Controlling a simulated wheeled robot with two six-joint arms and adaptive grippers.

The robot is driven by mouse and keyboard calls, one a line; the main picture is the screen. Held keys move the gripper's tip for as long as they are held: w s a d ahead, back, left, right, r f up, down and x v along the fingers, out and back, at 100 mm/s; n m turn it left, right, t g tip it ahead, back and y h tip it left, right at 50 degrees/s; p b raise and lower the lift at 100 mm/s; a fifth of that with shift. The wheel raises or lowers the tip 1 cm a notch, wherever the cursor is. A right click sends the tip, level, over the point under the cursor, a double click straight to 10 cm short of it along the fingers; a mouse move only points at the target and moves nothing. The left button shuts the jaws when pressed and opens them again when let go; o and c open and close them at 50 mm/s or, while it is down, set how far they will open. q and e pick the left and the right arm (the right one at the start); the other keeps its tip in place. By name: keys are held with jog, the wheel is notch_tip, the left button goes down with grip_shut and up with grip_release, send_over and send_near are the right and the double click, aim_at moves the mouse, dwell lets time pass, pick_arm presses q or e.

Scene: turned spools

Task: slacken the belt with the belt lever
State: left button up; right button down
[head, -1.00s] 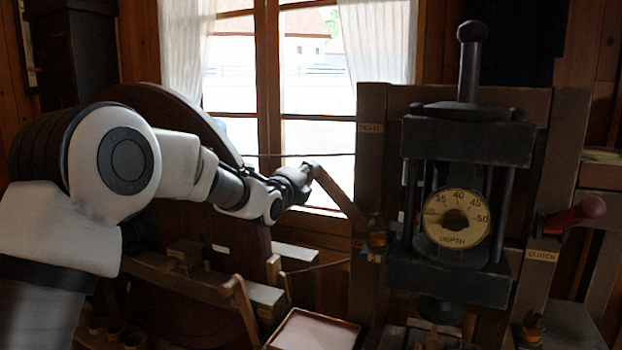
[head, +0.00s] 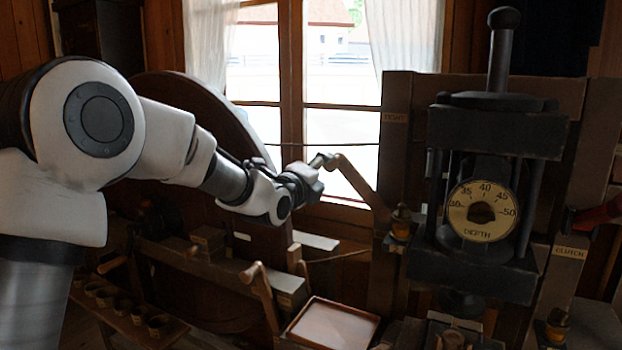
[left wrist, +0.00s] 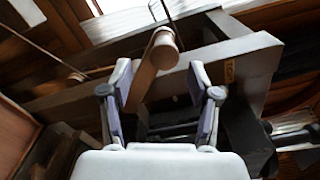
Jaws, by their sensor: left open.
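The belt lever (head: 362,185) is a wooden arm. It rises to the upper left from a pivot on the post, below the "TIGHT" label (head: 394,117). My left gripper (head: 318,176) is at the lever's upper end in the head view. In the left wrist view my open left gripper (left wrist: 161,88) has one finger on each side of the lever (left wrist: 162,52), whose round end shows beyond the fingertips. I cannot tell whether a finger touches it. A thin dark belt or cord (head: 345,143) runs across the window toward the post. My right gripper is not in view.
A black press with a depth dial (head: 482,211) stands right of the lever. A red handle (head: 597,214) is by the "CLUTCH" label (head: 570,251). A large wooden wheel (head: 195,100) is behind my left arm. A shallow tray (head: 290,333) and small pots (head: 158,325) are low in front.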

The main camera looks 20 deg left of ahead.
pick_arm(q)
jog(key=s, duration=0.7)
jog(key=shift+a, duration=0.15)
